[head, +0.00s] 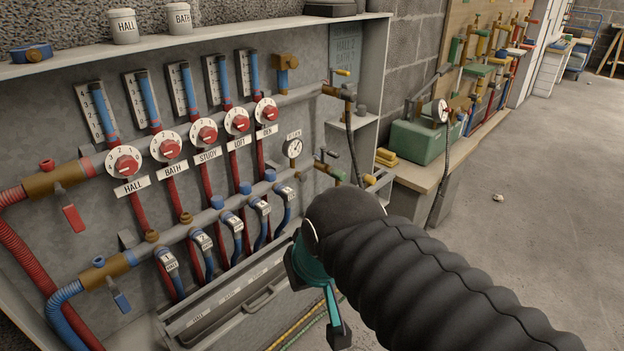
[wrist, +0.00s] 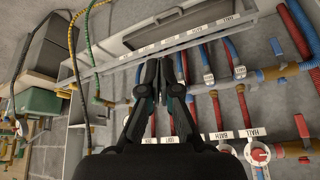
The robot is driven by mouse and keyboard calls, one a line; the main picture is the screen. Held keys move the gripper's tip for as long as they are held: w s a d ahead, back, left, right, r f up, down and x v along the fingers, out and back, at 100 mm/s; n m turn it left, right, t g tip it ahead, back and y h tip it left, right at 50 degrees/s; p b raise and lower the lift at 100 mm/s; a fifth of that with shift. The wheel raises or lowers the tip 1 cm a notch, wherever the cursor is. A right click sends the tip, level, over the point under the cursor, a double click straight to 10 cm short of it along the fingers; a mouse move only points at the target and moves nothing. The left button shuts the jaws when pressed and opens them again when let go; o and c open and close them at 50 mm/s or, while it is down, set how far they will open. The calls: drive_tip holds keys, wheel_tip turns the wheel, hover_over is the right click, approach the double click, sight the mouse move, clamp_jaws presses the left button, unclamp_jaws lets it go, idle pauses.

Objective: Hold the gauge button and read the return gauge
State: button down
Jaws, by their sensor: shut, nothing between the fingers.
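The return gauge (head: 293,148) is a small round white dial at the right end of the lower manifold, under a small tag. Its needle and scale are too small to read. I cannot make out a gauge button. My gripper (head: 335,325) is below and to the right of the gauge in the head view, apart from it and partly hidden by my dark ribbed arm. In the wrist view my gripper (wrist: 160,70) has its dark fingers together, empty, in front of the panel. The gauge cannot be made out in the wrist view.
A tray (head: 240,300) runs along the panel's foot. A bench at right holds a green box (head: 418,140) with another dial (head: 440,111). The floor (head: 540,200) at right is mostly clear.

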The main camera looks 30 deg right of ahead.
drive_tip(key=w+d+m+t+y+b, duration=0.1)
drive_tip(key=w+d+m+b, duration=0.4)
drive_tip(key=w+m, duration=0.55)
drive_tip(key=w+d+m+y+b, duration=0.2)
drive_tip(key=w+d+m, duration=0.5)
drive_tip(key=w+m, duration=0.3)
drive_tip(key=w+d+f+m+t+b, duration=0.1)
drive_tip(key=w+d+m, duration=0.4)
drive_tip(key=d+m, duration=0.5)
drive_tip(key=shift+w+d+f+t+b, duration=0.4)
drive_tip(key=shift+d+b, duration=0.3)
drive_tip(key=shift+b, duration=0.1)
drive_tip(key=shift+m, duration=0.25)
drive_tip(key=b, duration=0.2)
approach(305, 182)
drive_tip(key=shift+x, duration=3.1)
